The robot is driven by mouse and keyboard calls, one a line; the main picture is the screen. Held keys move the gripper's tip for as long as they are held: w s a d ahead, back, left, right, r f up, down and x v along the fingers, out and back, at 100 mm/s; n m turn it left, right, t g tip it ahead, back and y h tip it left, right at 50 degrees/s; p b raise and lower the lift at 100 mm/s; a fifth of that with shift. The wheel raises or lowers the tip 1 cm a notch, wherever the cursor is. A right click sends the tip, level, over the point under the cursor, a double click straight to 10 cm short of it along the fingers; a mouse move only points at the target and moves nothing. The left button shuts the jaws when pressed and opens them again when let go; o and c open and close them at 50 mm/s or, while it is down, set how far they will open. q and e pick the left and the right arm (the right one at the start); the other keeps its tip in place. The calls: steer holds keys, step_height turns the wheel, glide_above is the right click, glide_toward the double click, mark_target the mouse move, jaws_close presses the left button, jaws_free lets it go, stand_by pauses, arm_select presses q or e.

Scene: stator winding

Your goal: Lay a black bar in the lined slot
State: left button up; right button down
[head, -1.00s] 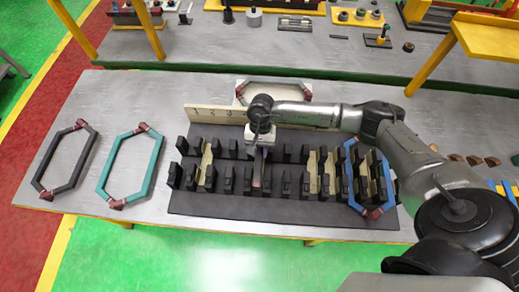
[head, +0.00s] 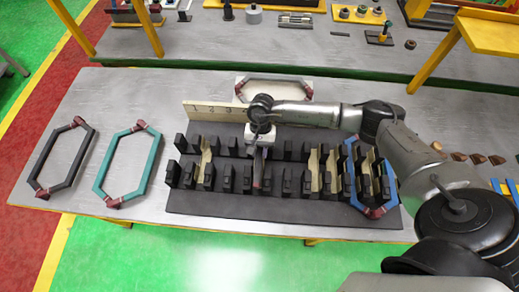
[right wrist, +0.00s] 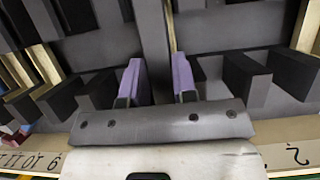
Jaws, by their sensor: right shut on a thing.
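My right gripper (head: 258,165) is over the middle of the dark slotted block (head: 230,208), between its two rows of black posts. In the right wrist view its purple-padded fingers (right wrist: 158,80) are shut on a dark grey bar (right wrist: 153,35), which runs away from the gripper. The bar's far end and its contact with the block cannot be made out. Cream liners stand in some slots, one left of the gripper (head: 206,160) and others to the right (head: 312,168). A cream liner also shows in the right wrist view (right wrist: 305,25). My left gripper is out of view.
A blue hexagonal coil (head: 392,186) sits around the block's right-end posts. A teal coil (head: 152,165) and a black coil (head: 82,158) lie on the left table. The table's front-left area is clear.

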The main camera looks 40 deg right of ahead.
steer(key=c, duration=0.8)
jaws_free()
steer(key=shift+r, duration=0.75)
steer(key=shift+r+p, duration=0.1)
steer(key=shift+p, duration=0.2)
